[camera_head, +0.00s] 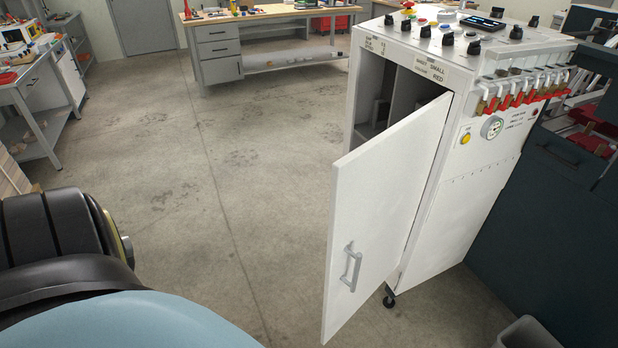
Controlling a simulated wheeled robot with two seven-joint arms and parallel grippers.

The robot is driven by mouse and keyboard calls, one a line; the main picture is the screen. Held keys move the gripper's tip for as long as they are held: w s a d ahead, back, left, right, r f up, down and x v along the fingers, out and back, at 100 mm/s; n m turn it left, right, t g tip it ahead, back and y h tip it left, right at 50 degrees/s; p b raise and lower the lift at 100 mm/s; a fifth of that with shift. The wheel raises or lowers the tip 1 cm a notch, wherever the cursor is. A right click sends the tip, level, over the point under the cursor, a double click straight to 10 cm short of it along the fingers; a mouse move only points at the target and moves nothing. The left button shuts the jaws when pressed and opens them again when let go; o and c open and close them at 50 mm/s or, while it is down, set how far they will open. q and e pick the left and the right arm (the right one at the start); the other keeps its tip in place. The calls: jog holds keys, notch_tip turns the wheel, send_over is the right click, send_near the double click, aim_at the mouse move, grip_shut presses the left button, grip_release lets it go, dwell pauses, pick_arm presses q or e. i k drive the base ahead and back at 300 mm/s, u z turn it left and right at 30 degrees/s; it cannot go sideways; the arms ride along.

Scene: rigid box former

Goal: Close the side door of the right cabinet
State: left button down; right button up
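The right cabinet (475,185) is a white control cabinet standing on casters at the right of the head view. Its side door (375,205) stands open, swung out toward me, with a grey bar handle (350,267) low on its outer face. Part of the dark inside with a divider (402,95) shows behind the door. Neither gripper is in view. A black and light blue part of my own body fills the lower left corner, well apart from the door.
A workbench with grey drawers (218,50) stands at the back, and a side bench (30,95) at the left. A dark blue cabinet (545,210) adjoins at the right. A grey bin (528,333) sits at the bottom right. The concrete floor (215,170) left of the door is clear.

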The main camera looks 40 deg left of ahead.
aim_at(377, 188)
jog(key=u, duration=0.8)
jog(key=i, duration=1)
